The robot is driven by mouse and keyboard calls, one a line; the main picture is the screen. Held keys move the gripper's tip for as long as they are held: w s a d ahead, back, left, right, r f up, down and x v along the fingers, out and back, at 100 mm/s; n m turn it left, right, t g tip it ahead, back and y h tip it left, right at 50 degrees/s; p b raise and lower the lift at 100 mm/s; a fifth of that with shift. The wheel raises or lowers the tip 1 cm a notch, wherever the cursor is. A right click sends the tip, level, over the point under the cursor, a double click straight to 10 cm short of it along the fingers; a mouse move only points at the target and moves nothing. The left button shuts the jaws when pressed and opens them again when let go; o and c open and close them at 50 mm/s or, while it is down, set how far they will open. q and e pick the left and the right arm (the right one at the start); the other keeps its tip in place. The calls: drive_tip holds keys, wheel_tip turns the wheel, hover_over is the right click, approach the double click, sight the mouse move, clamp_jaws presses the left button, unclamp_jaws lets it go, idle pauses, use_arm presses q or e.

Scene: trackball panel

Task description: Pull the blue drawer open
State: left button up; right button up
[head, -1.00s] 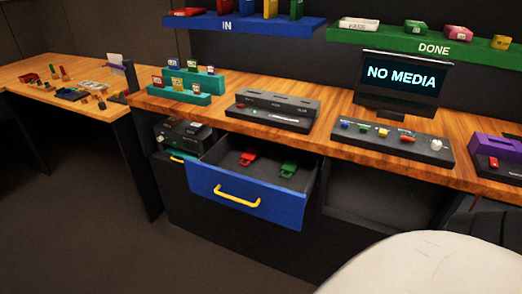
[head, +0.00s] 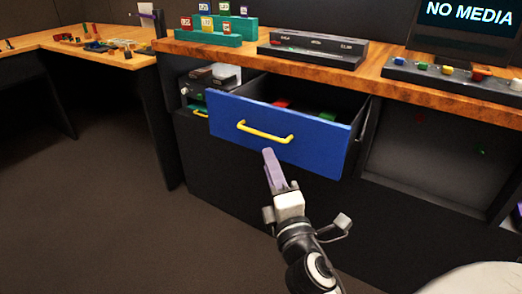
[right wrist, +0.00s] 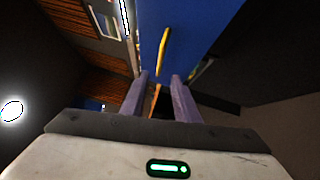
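The blue drawer (head: 320,143) stands pulled out from under the wooden counter, with its yellow handle (head: 265,131) on the front. Red and green items lie inside it, partly hidden by the front panel. My right gripper (head: 268,156) is just below and in front of the handle in the head view, apart from it. In the right wrist view its two purple fingers (right wrist: 160,78) are spread with nothing between them, and the yellow handle (right wrist: 164,48) lies beyond their tips. My left gripper is out of view.
The wooden counter (head: 385,86) runs above the drawer, carrying a black console (head: 312,47) and a button panel (head: 455,82). An open dark compartment (head: 425,150) lies right of the drawer. The floor (head: 130,215) at left is clear.

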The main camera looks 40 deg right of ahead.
drive_tip(key=p, duration=0.2)
approach(261, 138)
drive_tip(key=w+r, duration=0.4)
drive_tip(key=w, duration=0.1)
drive_tip(key=shift+d+r, duration=0.3)
drive_tip(key=shift+d, duration=0.1)
clamp_jaws()
